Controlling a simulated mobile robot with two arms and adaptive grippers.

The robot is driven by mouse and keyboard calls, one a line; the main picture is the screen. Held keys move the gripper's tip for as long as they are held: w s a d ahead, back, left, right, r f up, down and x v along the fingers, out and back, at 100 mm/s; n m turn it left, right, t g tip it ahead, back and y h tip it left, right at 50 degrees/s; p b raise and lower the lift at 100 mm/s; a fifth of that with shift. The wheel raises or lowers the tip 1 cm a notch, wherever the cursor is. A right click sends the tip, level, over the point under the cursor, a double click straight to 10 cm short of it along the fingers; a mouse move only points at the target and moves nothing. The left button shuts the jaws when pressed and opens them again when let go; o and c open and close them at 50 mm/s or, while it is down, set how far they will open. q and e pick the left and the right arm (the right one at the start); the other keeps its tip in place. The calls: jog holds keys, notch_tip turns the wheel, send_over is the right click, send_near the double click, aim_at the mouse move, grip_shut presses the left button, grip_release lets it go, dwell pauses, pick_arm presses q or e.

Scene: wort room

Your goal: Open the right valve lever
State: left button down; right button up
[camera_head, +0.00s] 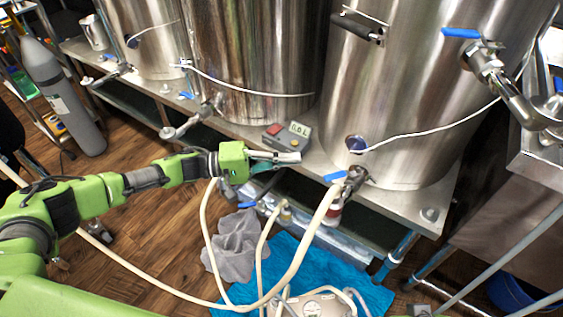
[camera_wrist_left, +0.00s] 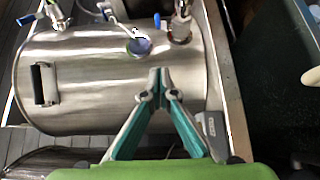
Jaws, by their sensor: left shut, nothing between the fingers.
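The right kettle (camera_head: 395,90) has a blue valve lever (camera_head: 335,177) on its bottom outlet valve (camera_head: 355,178), where a hose is attached. This lever also shows in the left wrist view (camera_wrist_left: 157,20), near the top. Another blue lever (camera_head: 461,33) sits on a valve higher on the same kettle; it shows at the top left of the left wrist view (camera_wrist_left: 27,19). My left gripper (camera_head: 298,157) is shut and empty, just left of and a little above the lower lever, apart from it. Its fingertips meet in the left wrist view (camera_wrist_left: 160,72). My right gripper is not in view.
A grey control box (camera_head: 287,137) with a red button stands on the bench just behind my left gripper. A round dial (camera_head: 356,143) and white cable are above the lower valve. Pale hoses (camera_head: 312,240) hang in front, over a blue towel (camera_head: 370,290) and grey cloth (camera_head: 236,245).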

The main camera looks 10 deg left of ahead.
aim_at(343, 175)
pick_arm(q)
jog(key=s+d, duration=0.2)
jog(key=d, duration=0.5)
jog(key=shift+b, duration=0.3)
jog(key=shift+d, duration=0.1)
